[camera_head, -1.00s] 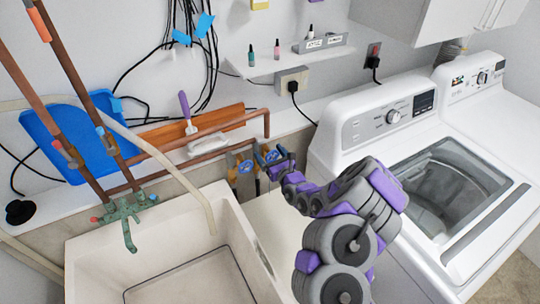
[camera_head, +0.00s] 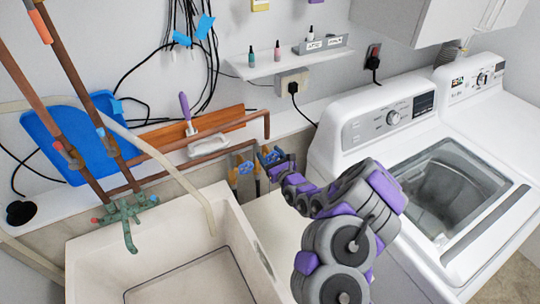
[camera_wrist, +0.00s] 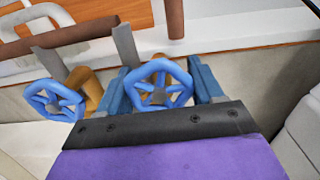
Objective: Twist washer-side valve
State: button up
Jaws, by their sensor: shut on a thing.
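Two blue wheel-handled valves sit on pipes between the sink and the washer. The right one, the washer-side valve (camera_wrist: 160,84), is nearer the washer and lies between the blue fingers of my gripper (camera_wrist: 163,88). My gripper is shut on this wheel, with one finger on each side of it. In the head view my gripper (camera_head: 271,160) reaches the valve from the right and hides most of it. The left valve (camera_head: 245,168) stands free beside it; its spoked wheel also shows in the wrist view (camera_wrist: 53,100).
The white washer (camera_head: 345,145) stands close to the right of my arm. The sink (camera_head: 225,205) with its green faucet (camera_head: 125,212) is to the left. Copper pipes (camera_head: 200,143) and a ledge with a purple-handled trowel (camera_head: 185,106) run behind the valves.

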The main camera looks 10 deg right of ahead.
jog(key=n+p, duration=0.5)
jog(key=n, duration=0.1)
jog(key=n+p, duration=0.2)
jog(key=n, duration=0.2)
jog(key=shift+d, duration=0.15)
jog(key=shift+n+p, duration=0.4)
jog(key=shift+n, duration=0.3)
jog(key=o, duration=1)
